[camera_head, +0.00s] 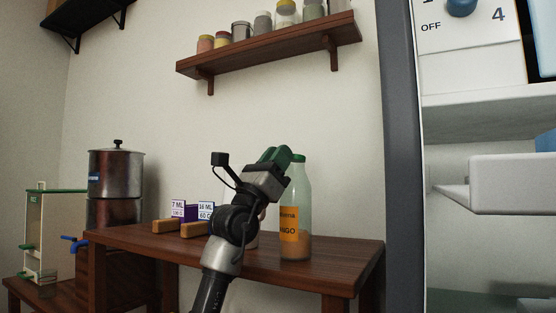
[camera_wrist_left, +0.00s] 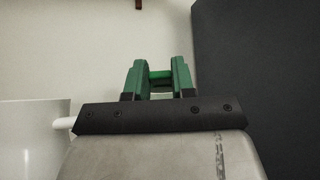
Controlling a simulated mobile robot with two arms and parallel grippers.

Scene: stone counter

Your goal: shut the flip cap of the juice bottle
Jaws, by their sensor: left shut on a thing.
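The juice bottle (camera_head: 302,190) stands upright on the wooden table, clear with an orange label and a little pale orange content at the bottom. Its green cap (camera_head: 298,158) is at the top, partly hidden by my left gripper (camera_head: 279,154). The green fingers reach the bottle top from the left. In the left wrist view, my left gripper (camera_wrist_left: 159,68) is shut on a green piece (camera_wrist_left: 160,77), which looks like part of the cap. I cannot tell whether the flip cap is open or shut. My right gripper is not in view.
The wooden table (camera_head: 340,262) has purple-and-white boxes (camera_head: 190,213) and wooden blocks behind my arm. A steel pot stack (camera_head: 115,172) and a green-framed stand (camera_head: 48,235) are at left. A shelf of jars (camera_head: 268,48) hangs above. A white appliance (camera_head: 500,180) is at right.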

